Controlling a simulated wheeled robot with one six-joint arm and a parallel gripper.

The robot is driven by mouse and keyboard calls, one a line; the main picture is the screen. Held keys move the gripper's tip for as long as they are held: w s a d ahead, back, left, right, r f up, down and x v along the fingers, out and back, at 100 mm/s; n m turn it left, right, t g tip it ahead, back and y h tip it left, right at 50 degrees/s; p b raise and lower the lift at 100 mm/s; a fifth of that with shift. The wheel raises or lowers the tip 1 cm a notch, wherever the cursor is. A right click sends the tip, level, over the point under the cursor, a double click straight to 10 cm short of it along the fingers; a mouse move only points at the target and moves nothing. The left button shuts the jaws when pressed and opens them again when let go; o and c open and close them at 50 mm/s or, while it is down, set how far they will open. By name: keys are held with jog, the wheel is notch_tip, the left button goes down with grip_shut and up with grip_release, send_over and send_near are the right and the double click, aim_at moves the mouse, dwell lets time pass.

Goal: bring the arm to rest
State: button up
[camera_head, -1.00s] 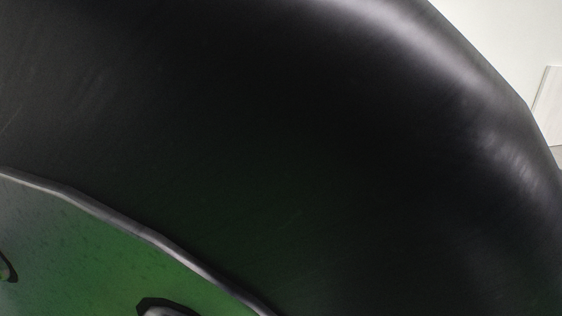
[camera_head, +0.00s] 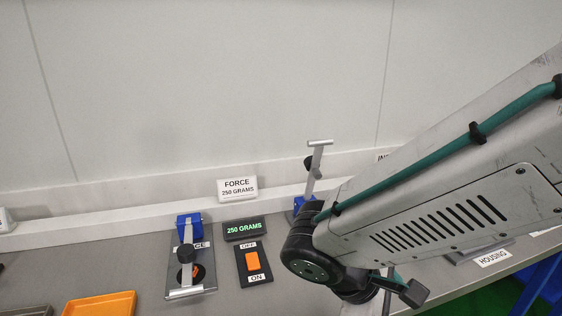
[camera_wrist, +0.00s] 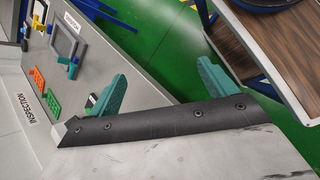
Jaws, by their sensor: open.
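My arm (camera_head: 440,190) reaches in from the right in the head view, over the grey bench. Its dark joint is near the middle of the picture and its lower end runs out of frame at the bottom. In the wrist view my gripper (camera_wrist: 163,88) shows two teal fingers spread wide apart. Nothing is held between them. The green floor shows behind the fingers, with the bench to their left.
The bench holds a force fixture (camera_head: 187,262), a display reading 250 GRAMS (camera_head: 244,229), an orange switch (camera_head: 253,263) and an orange tray (camera_head: 101,304). A wood-topped table (camera_wrist: 277,45) stands at upper right in the wrist view. Green floor (camera_wrist: 150,35) lies between.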

jog(key=s+d+r+m+t+y, duration=0.1)
jog(key=s+d+r+m+y, duration=0.4)
jog(key=m, duration=0.7)
jog(key=d+r+y, duration=0.2)
jog(key=d+r, duration=0.2)
jog(key=shift+s+r+y, duration=0.15)
jog(key=shift+y, duration=0.25)
